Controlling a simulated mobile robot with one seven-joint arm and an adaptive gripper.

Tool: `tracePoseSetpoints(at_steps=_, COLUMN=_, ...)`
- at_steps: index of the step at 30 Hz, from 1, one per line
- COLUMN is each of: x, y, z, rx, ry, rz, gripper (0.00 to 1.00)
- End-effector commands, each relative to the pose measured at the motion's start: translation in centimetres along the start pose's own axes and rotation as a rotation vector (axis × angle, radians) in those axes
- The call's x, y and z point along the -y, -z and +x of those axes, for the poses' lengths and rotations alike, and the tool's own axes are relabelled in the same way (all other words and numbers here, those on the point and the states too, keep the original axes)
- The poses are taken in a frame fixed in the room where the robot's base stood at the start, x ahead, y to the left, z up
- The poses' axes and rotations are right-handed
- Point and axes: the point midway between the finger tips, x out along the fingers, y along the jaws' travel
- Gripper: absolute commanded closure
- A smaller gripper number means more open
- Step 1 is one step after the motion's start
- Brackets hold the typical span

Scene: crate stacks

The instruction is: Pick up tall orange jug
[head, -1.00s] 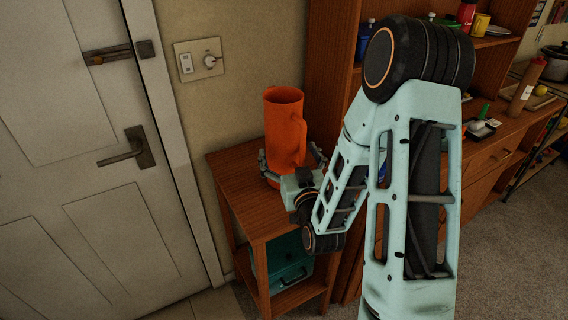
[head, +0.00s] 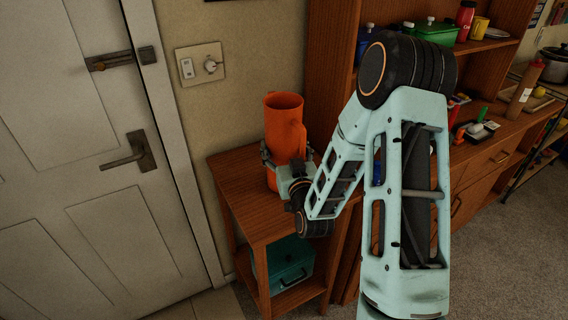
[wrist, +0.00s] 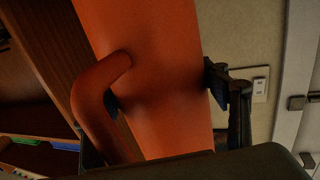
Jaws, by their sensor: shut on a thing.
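The tall orange jug (head: 284,124) stands upright at the small wooden side table in the head view. I cannot tell whether its base touches the tabletop. My gripper (head: 287,158) is around the jug's body, below its middle, and is shut on it. In the wrist view the jug (wrist: 160,75) fills the middle, with its handle (wrist: 98,105) towards the camera on the left. My gripper's fingers (wrist: 163,97) press on both sides of the body; the left finger is partly hidden behind the handle.
The side table (head: 236,185) has a teal box (head: 288,265) on its lower shelf. A wooden shelf unit (head: 335,60) stands close on the right, holding bottles and containers. A door (head: 75,170) and a wall switch (head: 200,65) are on the left. The tabletop left of the jug is clear.

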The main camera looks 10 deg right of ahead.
Motion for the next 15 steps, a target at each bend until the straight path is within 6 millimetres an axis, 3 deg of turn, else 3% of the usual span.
tracePoseSetpoints(at_steps=1, x=0.01, y=0.0, z=-0.01, rx=0.0, ry=0.0, rz=0.0, gripper=0.52)
tracePoseSetpoints(at_steps=11, x=0.02, y=0.01, z=-0.01, rx=0.0, ry=0.001, rz=-0.001, gripper=0.88)
tracePoseSetpoints(at_steps=15, x=0.03, y=0.32, z=0.07, rx=-0.008, ry=0.001, rz=-0.001, gripper=0.9)
